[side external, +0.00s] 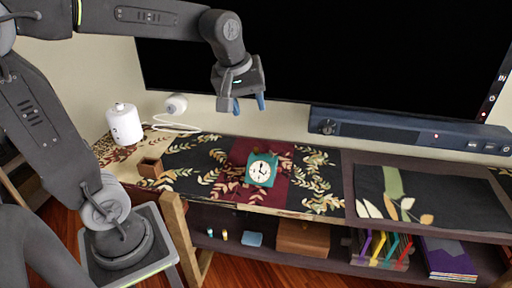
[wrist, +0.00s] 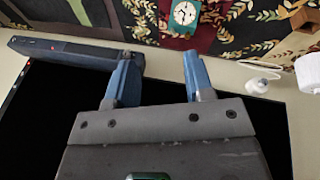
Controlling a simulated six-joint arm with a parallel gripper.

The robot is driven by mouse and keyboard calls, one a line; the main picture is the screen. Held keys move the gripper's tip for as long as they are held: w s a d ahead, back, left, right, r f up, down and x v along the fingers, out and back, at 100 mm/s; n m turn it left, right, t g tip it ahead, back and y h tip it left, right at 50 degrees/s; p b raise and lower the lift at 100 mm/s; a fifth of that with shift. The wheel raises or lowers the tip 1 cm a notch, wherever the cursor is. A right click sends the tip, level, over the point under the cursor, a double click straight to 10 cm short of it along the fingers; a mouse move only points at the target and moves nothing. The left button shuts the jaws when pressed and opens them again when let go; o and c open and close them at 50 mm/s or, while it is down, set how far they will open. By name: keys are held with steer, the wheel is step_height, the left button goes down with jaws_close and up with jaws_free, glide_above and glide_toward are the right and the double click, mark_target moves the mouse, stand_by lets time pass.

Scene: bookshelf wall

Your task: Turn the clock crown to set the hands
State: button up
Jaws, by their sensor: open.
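The clock (side external: 261,170) is a small teal box with a round cream face and dark hands. It stands on a dark red patch of the patterned cloth on the shelf top. In the wrist view the clock (wrist: 185,13) shows at the top edge, beyond my fingertips. Its crown is too small to make out. My gripper (side external: 248,104) hangs above and a little left of the clock, well clear of it, in front of the black screen. Its blue fingers (wrist: 158,62) are apart with nothing between them.
A large black screen (side external: 330,50) stands behind, with a soundbar (side external: 410,131) below it at right. A small brown open box (side external: 151,168), a white canister (side external: 124,125) and a white corded device (side external: 176,104) stand at left.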

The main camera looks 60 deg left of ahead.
steer(key=w+a+f+n+g, duration=0.1)
steer(key=w+a+f+n, duration=0.1)
steer(key=w+a+n, duration=0.4)
steer(key=n+g, duration=0.3)
steer(key=n, duration=1.5)
glide_above(256, 148)
step_height(256, 148, down, 18)
steer(key=shift+h, duration=0.3)
step_height(256, 148, down, 13)
steer(key=shift+r, duration=0.1)
jaws_close()
